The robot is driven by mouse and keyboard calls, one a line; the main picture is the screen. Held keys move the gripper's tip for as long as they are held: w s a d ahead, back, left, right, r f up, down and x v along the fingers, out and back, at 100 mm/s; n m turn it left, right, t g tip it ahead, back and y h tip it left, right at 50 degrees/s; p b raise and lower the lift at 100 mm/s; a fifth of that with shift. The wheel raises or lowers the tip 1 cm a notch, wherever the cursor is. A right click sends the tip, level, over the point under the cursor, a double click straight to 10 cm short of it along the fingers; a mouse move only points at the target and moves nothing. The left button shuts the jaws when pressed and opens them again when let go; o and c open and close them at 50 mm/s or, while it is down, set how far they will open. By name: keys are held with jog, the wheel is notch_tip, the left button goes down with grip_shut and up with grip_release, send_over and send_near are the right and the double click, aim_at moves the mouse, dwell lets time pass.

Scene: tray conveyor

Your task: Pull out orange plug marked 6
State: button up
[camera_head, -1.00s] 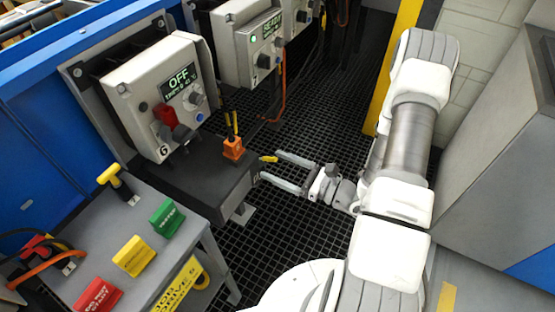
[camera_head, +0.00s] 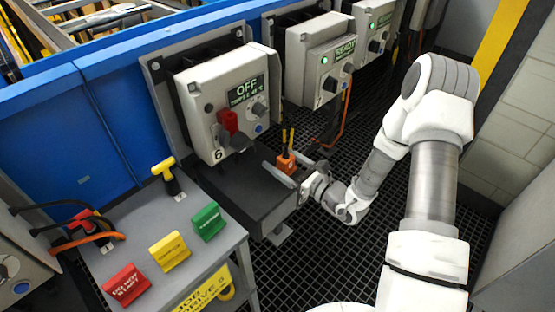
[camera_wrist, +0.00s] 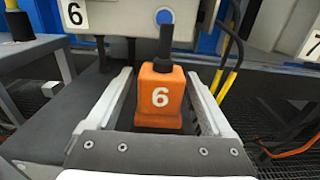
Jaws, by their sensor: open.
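In the head view the plug (camera_head: 286,162) is small and partly hidden by my gripper. My gripper (camera_wrist: 163,85) is open, with one pale finger on each side of the plug. Gaps show between the plug and the fingers. In the head view my gripper (camera_head: 292,160) reaches over the ledge from the right.
The grey control box (camera_head: 222,110) reads OFF and has a red switch. A second box (camera_head: 325,72) reads READY. A bench (camera_head: 135,235) at lower left holds red, yellow and green signs and a yellow-handled tool (camera_head: 166,172). Orange cable hangs at right of the plug.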

aim_at(284, 155)
jog(key=shift+w+a, duration=0.5)
jog(key=shift+a, duration=0.05)
grip_shut()
jog(key=shift+r, duration=0.15)
jog(key=shift+r+p, duration=1.1)
jog(key=shift+r, duration=0.2)
jog(key=v, duration=1)
dwell(0.9)
